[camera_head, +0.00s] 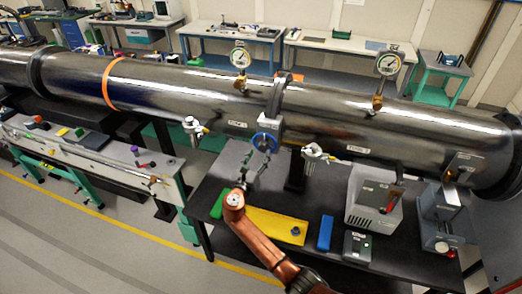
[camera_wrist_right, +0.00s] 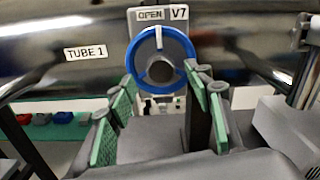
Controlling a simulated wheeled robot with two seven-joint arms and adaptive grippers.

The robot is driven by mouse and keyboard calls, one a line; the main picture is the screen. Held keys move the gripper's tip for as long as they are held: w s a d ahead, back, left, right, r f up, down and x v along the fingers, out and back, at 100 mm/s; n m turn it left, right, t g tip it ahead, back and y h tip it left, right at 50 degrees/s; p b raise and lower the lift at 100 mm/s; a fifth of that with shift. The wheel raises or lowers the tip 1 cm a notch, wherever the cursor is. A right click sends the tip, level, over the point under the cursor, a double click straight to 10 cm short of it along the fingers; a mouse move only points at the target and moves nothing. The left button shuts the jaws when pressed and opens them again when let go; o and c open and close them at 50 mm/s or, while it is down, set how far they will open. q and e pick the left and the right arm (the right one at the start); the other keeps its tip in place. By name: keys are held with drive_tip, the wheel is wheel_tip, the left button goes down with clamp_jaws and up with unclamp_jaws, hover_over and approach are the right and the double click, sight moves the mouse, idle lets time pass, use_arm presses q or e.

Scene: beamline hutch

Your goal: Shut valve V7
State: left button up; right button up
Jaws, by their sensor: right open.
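Valve V7 has a blue handwheel (camera_head: 265,134) on the near side of the long steel tube. In the right wrist view the blue handwheel (camera_wrist_right: 134,66) is round with a grey hub, below a plate (camera_wrist_right: 163,14) reading "OPEN" and "V7". My right gripper (camera_head: 259,160) is just in front of and below the wheel. In the right wrist view my right gripper (camera_wrist_right: 162,98) is open, with green-padded fingers left and right of the wheel's lower part. Whether they touch the rim I cannot tell. My left gripper is not in view.
The steel tube (camera_head: 185,88) spans the view, with two gauges (camera_head: 240,57) (camera_head: 388,64) on top. Below the wheel, a dark table bears a yellow plate (camera_head: 270,226), a blue block (camera_head: 325,233) and grey instrument boxes (camera_head: 371,196). A label (camera_wrist_right: 91,52) reads "TUBE 1".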

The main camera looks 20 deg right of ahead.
sight(262, 148)
drive_tip(key=shift+x, duration=1.7)
drive_tip(key=c, duration=1.1)
